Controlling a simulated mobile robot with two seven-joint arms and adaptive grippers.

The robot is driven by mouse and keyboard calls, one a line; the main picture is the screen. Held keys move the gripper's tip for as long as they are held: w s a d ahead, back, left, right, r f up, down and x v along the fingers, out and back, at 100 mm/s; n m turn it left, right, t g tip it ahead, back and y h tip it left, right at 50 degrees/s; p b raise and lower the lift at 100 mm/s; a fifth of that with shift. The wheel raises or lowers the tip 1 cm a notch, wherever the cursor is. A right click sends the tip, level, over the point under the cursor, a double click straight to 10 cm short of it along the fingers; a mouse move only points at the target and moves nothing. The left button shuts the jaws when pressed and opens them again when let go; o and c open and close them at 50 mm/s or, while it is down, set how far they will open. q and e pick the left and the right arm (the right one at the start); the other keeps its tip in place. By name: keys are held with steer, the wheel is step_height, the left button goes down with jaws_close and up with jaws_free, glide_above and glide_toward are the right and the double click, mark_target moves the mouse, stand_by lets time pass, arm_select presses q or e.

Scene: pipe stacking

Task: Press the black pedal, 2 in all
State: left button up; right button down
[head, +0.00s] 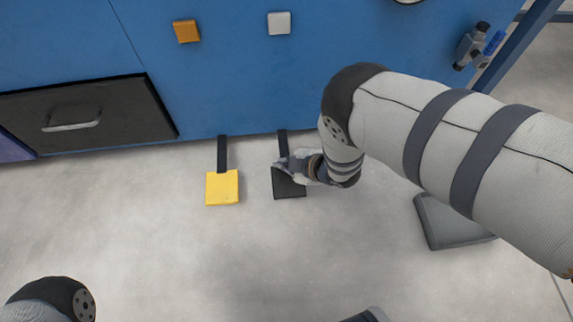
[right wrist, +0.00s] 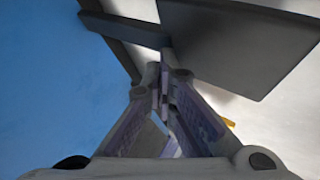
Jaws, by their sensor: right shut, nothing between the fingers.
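The black pedal (head: 289,186) lies at the foot of the blue cabinet, joined to it by a dark bar. It also shows large in the right wrist view (right wrist: 245,40). My right gripper (head: 282,164) is shut and empty, over the back part of the black pedal near the bar. I cannot tell whether its fingertips touch the pedal. It also shows in the right wrist view (right wrist: 165,70). A yellow pedal (head: 222,188) lies to the left of the black one. My left gripper is outside the head view; part of my left arm shows at the bottom left.
The blue cabinet (head: 230,85) fills the back, with an orange square (head: 186,31) and a white square (head: 279,23) on its face. A dark drawer (head: 110,110) with a handle is at left. The grey floor in front of the pedals is clear.

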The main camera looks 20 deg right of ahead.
steer(key=shift+s+f, duration=0.1)
steer(key=shift+f, duration=1.3)
stand_by(0.9)
steer(key=shift+r, duration=0.1)
step_height(320, 180, up, 3)
steer(key=p, duration=0.3)
steer(key=shift+r, duration=0.1)
steer(key=shift+r+p, duration=0.45)
steer(key=shift+p, duration=0.2)
step_height(320, 180, up, 5)
steer(key=p, duration=0.3)
steer(key=shift+p, duration=0.35)
stand_by(0.3)
